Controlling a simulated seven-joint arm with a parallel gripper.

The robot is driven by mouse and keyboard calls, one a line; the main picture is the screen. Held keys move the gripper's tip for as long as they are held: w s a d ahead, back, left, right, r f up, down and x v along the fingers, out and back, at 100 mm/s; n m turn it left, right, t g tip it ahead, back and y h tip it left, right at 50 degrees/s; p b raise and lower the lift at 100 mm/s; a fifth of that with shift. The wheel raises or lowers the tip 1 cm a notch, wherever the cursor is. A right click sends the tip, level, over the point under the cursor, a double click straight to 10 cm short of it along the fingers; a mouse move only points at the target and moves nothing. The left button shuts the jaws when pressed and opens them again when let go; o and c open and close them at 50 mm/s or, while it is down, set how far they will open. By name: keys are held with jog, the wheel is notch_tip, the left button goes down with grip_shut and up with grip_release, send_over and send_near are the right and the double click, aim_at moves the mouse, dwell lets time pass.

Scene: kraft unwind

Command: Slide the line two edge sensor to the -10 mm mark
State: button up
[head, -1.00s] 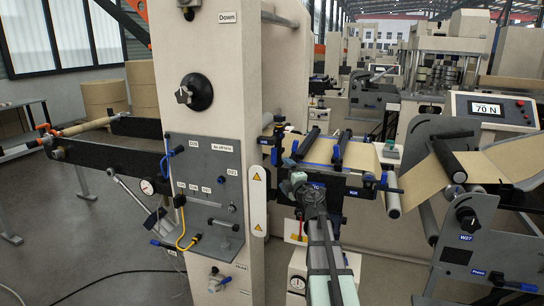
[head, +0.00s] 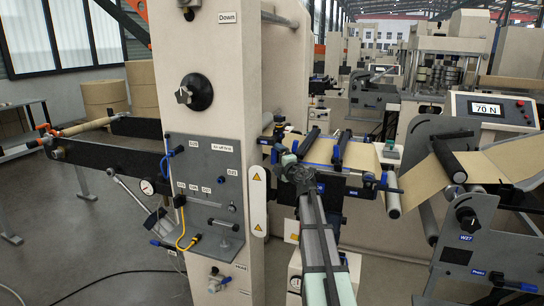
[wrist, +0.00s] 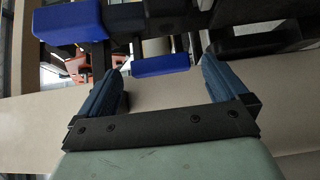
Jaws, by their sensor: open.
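My gripper (wrist: 161,82) is open in the wrist view, its two dark blue fingers apart with nothing clasped. A blue block (wrist: 160,64) shows beyond and between the fingertips, below a dark bar (wrist: 170,22). I cannot tell whether it is part of the line two edge sensor. In the head view my arm reaches up to the dark bracket rail (head: 345,180) beside the kraft web (head: 358,154); its fingers are hard to make out there. Blue-and-black fittings sit along this rail. The sensor's label, scale and -10 mm mark are not readable.
A beige machine column (head: 285,80) stands close left of my arm, with a grey panel (head: 205,185) of fittings. A roller (head: 449,160) and side plate (head: 465,215) stand to the right. In the wrist view another blue block (wrist: 68,22) lies beyond the left finger.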

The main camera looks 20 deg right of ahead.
aim_at(272, 155)
jog(key=w, duration=0.5)
jog(key=shift+w, duration=0.25)
jog(key=c, duration=1.4)
jog(key=shift+w+d, duration=0.55)
jog(key=shift+d, duration=0.05)
jog(key=o, duration=1.4)
jog(key=shift+s+a, duration=0.1)
